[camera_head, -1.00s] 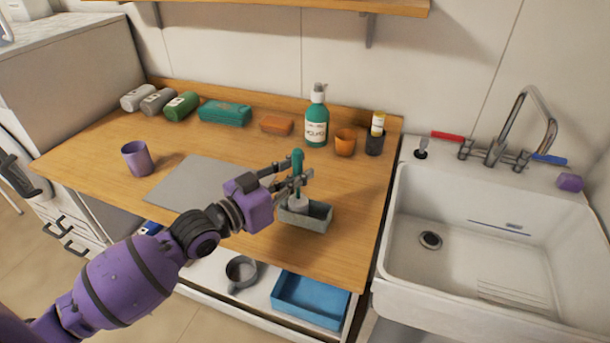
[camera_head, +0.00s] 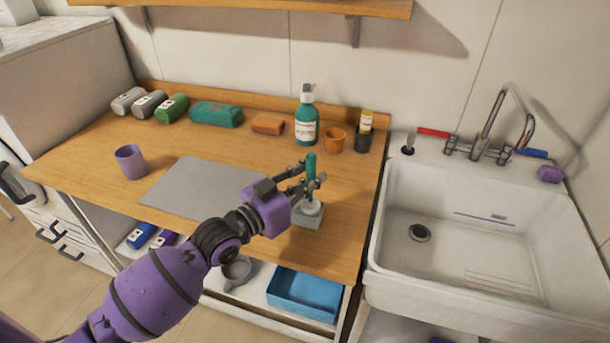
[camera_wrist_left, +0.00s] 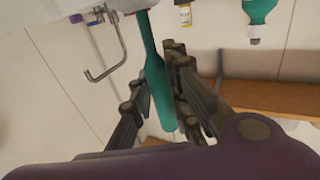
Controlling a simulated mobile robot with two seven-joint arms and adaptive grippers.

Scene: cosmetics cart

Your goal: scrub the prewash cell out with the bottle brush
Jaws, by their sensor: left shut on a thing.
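My left gripper (camera_head: 309,186) is shut on the bottle brush (camera_head: 312,168) and holds it roughly upright by its green handle. The handle also shows between the fingers in the left wrist view (camera_wrist_left: 154,75). The brush's pale lower end is at a small grey box (camera_head: 306,221) near the counter's front edge. Gripper and brush hide much of the box, so I cannot tell which cell the tip is over or how deep it sits. My right gripper is not in view.
A grey mat (camera_head: 192,186) and a purple cup (camera_head: 131,162) lie to the left. A pump bottle (camera_head: 306,120), an orange cup (camera_head: 335,140) and a dark holder (camera_head: 363,138) stand behind. The white sink (camera_head: 400,285) is on the right; a blue tray (camera_head: 303,295) sits below.

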